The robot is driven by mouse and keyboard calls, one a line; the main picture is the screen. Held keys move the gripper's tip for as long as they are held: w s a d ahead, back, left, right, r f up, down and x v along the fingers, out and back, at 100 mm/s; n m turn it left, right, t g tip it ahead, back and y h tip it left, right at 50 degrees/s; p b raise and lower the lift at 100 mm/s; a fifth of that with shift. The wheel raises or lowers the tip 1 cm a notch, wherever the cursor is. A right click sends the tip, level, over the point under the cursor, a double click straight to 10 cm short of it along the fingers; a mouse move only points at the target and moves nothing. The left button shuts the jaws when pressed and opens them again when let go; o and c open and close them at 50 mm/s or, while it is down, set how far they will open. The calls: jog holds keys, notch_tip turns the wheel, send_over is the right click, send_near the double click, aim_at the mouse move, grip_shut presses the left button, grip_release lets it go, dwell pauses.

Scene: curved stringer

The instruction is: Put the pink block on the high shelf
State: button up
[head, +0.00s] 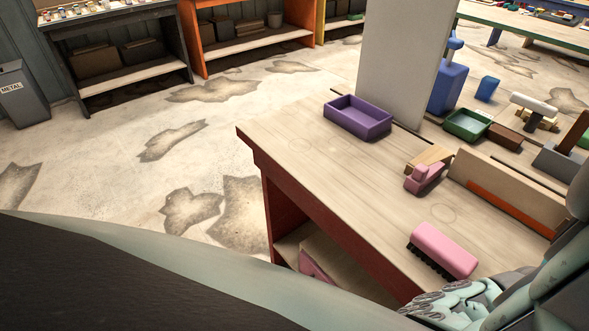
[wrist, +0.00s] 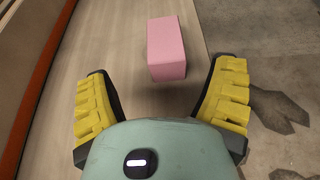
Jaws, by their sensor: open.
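The pink block (wrist: 166,48) is a plain box on a pale wooden surface in the wrist view. It lies ahead of my gripper (wrist: 163,72), near the surface's right edge. The two yellow-padded fingers are spread wide, with nothing held between them. The block sits just beyond the fingertips, roughly midway, and does not appear touched. In the head view, a pink patch (head: 315,266) shows under the tabletop on the lower shelf (head: 290,246); I cannot tell whether it is the block. My gripper's fingers are not visible there.
The wooden workbench (head: 335,170) bears a pink brush (head: 443,250), a pink tool (head: 424,178) and a purple tray (head: 358,117). An upright board with an orange strip (head: 510,207) stands at right. Bare floor (head: 110,160) lies left of the bench.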

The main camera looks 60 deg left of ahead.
jog(key=shift+s+p+x, duration=0.15)
jog(key=shift+p+x, duration=0.2)
jog(key=shift+x, duration=0.85)
jog(key=shift+s+p+x, duration=0.2)
jog(key=shift+p+x, duration=0.1)
jog(key=shift+x, duration=0.95)
jog(key=shift+w+d+f, duration=0.1)
jog(key=shift+d+f, duration=0.2)
jog(key=shift+d, duration=0.3)
jog(key=shift+c, duration=0.3)
jog(key=c, duration=1.3)
jog(key=shift+r, duration=0.1)
